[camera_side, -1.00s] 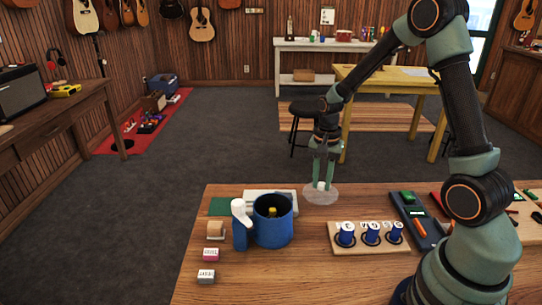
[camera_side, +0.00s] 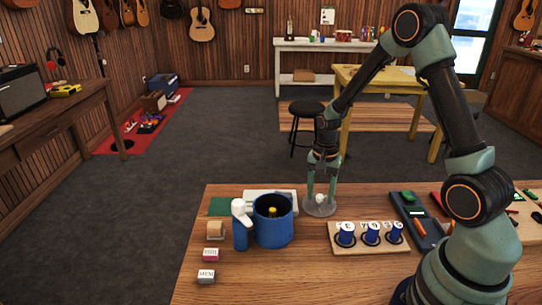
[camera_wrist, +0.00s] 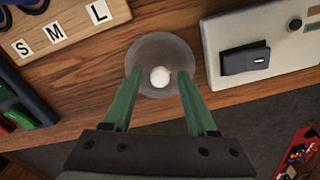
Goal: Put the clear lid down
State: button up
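The clear lid (camera_side: 318,210) is a round, see-through disc with a white knob (camera_side: 320,198). It lies flat on the wooden table near its back edge, left of the board with blue pegs. In the wrist view the lid (camera_wrist: 160,48) rests on the wood, and its white knob (camera_wrist: 160,77) faces up. My gripper (camera_side: 321,199) is low over the lid. Its two green fingers stand on either side of the knob, with a gap on both sides in the wrist view (camera_wrist: 159,75). It is open and holds nothing.
A blue container (camera_side: 274,222) stands left of the lid. A pale box (camera_wrist: 262,50) with a dark switch lies close beside the lid. The board (camera_side: 366,245) with blue pegs and letter tiles is to the right.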

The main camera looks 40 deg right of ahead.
aim_at(320, 195)
notch_tip(320, 195, up, 12)
jog(key=f, duration=0.1)
jog(key=s+a+r+n+t, duration=0.5)
jog(key=s+a+r+n, duration=0.3)
jog(key=a+r+n, duration=0.4)
jog(key=shift+s+a+n+t, duration=0.3)
jog(key=shift+s+a+n, duration=0.15)
jog(key=shift+n, duration=0.35)
